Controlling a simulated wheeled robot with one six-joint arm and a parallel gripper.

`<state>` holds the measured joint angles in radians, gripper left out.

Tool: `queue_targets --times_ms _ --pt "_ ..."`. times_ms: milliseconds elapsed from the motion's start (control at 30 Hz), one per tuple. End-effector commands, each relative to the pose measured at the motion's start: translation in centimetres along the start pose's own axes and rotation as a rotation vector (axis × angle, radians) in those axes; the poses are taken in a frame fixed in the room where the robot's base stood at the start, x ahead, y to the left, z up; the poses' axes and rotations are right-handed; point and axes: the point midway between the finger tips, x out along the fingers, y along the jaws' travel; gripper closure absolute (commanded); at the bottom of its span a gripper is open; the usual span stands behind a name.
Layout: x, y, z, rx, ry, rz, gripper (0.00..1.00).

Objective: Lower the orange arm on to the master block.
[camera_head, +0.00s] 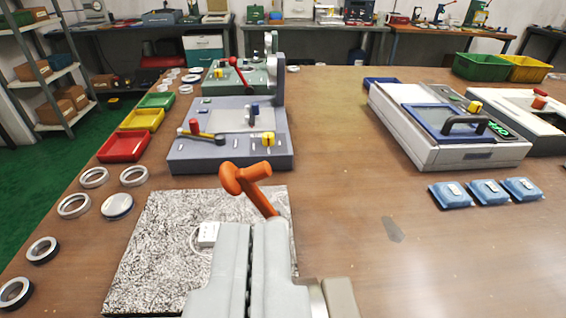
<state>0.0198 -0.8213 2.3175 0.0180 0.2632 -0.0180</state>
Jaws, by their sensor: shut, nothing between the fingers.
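The orange arm (258,195) stands raised and tilted over the speckled black-and-white slab (155,245) in the near left. It has a rounded orange knob and a short crossbar at its top. Its lower end is hidden behind my gripper. My gripper (252,227) is shut and empty at the bottom middle, with its fingertips just in front of the orange arm's lower part; I cannot tell whether they touch. A small white block with a cable (208,234) sits on the slab left of my fingers. I cannot make out which piece is the master block.
A grey-blue fixture (230,161) stands behind the slab. Several metal rings (74,206) lie on the left, near red (123,147), yellow and green trays. Blue packets (489,193) and a grey-white machine (430,150) are on the right. The tabletop right of the slab is mostly clear.

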Motion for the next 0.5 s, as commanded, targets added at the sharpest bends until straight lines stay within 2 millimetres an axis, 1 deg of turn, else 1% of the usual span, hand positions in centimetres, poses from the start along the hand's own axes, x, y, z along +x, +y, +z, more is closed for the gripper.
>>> queue_targets --times_ms 33,100,500 --pt "1.0 0.2 -0.4 0.001 -0.039 0.005 1.00" --pt "2.1 0.5 -0.8 0.003 -0.096 0.010 1.00" --pt "7.9 1.9 -2.5 0.017 -0.421 0.015 1.00"
